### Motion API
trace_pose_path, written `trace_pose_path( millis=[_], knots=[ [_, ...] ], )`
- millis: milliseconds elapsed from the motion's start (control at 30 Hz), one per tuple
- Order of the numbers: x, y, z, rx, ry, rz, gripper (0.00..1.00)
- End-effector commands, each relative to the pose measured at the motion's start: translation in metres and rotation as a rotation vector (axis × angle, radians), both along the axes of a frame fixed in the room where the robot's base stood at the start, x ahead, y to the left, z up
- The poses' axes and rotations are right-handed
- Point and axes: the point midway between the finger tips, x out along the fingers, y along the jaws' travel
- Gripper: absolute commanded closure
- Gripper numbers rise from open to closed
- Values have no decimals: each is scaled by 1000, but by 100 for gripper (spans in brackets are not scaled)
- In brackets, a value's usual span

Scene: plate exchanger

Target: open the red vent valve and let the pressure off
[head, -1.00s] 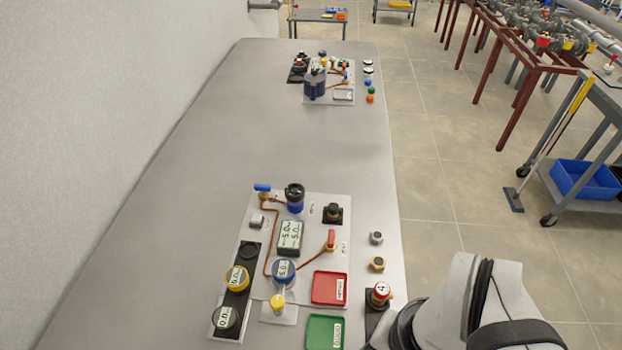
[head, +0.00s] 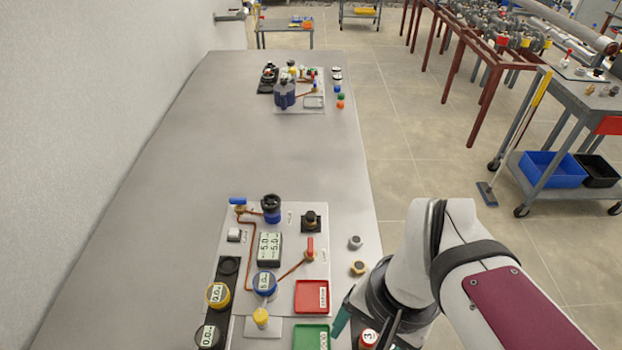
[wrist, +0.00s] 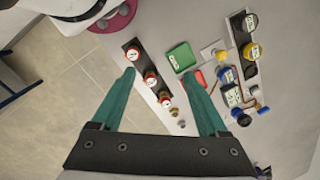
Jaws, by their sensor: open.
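The red vent valve (head: 310,247) is a small upright red handle at the end of a copper pipe on the white panel (head: 309,213) in the head view. A blue gauge (head: 264,284) reading about 5.0 sits at the pipe's other end, below a two-line display (head: 270,249) that also seems to read 5.0. My gripper (wrist: 159,74) is open and empty in the wrist view, its teal fingers spread above the table. In the head view a teal finger shows beside the green tray, below and right of the valve, apart from it. I cannot make out the valve clearly in the wrist view.
A red tray (head: 300,296) and a green tray (head: 301,337) lie near the valve. A black rack with red-topped numbered gauges (wrist: 150,78) lies below my fingers. A blue-handled valve (head: 238,201) is at the panel's far left.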

Motion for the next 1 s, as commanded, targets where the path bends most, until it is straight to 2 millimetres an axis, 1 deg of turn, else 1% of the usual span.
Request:
trace_pose_path(
  millis=[33, 67, 100, 167, 200, 300, 400, 500, 567, 633, 900, 1000],
  knots=[
    [35, 2, 10, -19, 20, -91, 12],
    [61, 5, 15, -32, 30, -166, 10],
    [97, 10, 19, -53, 42, -274, 10],
    [149, 21, 17, -80, 54, -436, 10],
    [181, 29, 12, -97, 57, -539, 10],
    [242, 50, -9, -126, 56, -756, 10],
    [276, 64, -27, -139, 51, -896, 10],
    [288, 70, -38, -143, 49, -955, 10],
    [290, 71, -46, -144, 48, -963, 10],
    [289, 71, -60, -144, 50, -963, 10],
    [288, 70, -141, -145, 52, -961, 10],
    [288, 70, -165, -143, 50, -962, 10]
  ],
)
